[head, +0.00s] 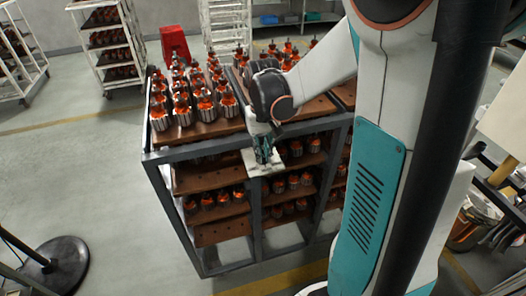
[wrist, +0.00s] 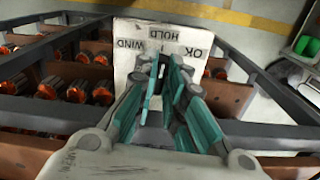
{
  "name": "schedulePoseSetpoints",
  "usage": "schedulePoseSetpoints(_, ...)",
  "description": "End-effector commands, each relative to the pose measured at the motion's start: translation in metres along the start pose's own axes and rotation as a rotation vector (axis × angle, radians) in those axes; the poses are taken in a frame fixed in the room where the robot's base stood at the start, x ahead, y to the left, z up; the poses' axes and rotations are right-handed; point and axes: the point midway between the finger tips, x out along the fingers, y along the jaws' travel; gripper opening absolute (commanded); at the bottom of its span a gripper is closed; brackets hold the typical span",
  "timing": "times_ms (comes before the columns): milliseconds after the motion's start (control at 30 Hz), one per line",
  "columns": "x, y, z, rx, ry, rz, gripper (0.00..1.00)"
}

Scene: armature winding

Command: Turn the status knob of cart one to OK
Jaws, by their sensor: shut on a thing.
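The cart (head: 205,146) is a dark grey frame with brown shelves full of copper-wound armatures. A white status plate (head: 264,171) is fixed at its near edge; it also shows in the wrist view (wrist: 125,68). Its printed words WIND, HOLD and OK appear upside down there, with OK on the right. My gripper (head: 264,160) reaches down to the plate from above. In the wrist view its teal fingers (wrist: 163,68) are closed together over the plate's middle, shut on the status knob. The knob is hidden between the fingers, so I cannot tell where it points.
Armatures (head: 205,101) stand in rows on the cart's top, close beside my arm. A red bin (head: 174,44) and white racks (head: 106,45) stand behind. A black round base (head: 66,262) is at lower left.

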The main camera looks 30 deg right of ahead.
Motion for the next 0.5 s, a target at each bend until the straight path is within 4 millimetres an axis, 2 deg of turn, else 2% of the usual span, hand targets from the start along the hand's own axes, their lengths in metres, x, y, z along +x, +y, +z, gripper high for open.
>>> schedulePoseSetpoints(500,0.0006,-0.0021,-0.0005,0.449,0.000,0.000,0.00)
